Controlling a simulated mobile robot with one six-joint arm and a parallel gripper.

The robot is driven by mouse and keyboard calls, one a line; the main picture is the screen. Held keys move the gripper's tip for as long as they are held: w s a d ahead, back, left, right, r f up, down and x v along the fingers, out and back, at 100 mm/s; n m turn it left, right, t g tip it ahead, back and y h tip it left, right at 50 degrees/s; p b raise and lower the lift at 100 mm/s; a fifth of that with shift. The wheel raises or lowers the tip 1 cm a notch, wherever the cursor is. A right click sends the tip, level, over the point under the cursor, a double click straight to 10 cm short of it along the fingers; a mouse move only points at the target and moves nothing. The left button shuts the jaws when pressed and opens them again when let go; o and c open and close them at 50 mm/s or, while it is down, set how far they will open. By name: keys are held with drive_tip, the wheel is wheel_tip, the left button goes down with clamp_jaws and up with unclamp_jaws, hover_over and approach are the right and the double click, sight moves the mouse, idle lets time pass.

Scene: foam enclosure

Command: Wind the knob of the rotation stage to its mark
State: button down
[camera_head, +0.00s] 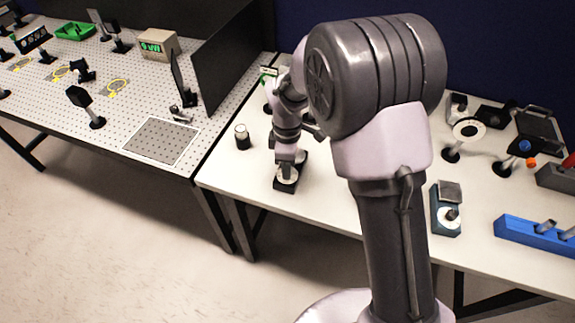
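My gripper (287,167) points down at the end of my arm, at the left part of the white table. Directly below it is a small dark base with a pale round top (287,180), which looks like the rotation stage. The gripper's end appears to touch or nearly touch this top. The fingers are too small and too covered to tell whether they are open or shut. The knob and its mark cannot be made out. My upper arm hides the middle of the white table.
On the white table (330,207) a small dark cylinder (242,137) stands left of the gripper. A blue-grey device (446,209), a blue block (535,235) and a white ring on a post (468,131) are at right. A perforated optical table (60,110) with several mounts adjoins at left.

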drive_tip(key=shift+m, duration=0.4)
drive_tip(key=m, duration=0.9)
drive_tip(key=m+b, duration=0.1)
drive_tip(key=m, duration=0.4)
drive_tip(key=shift+m, duration=0.4)
drive_tip(key=m+b, duration=0.1)
drive_tip(key=m, duration=0.4)
drive_tip(key=shift+m, duration=0.3)
idle(0.7)
drive_tip(key=c, duration=1.2)
unclamp_jaws()
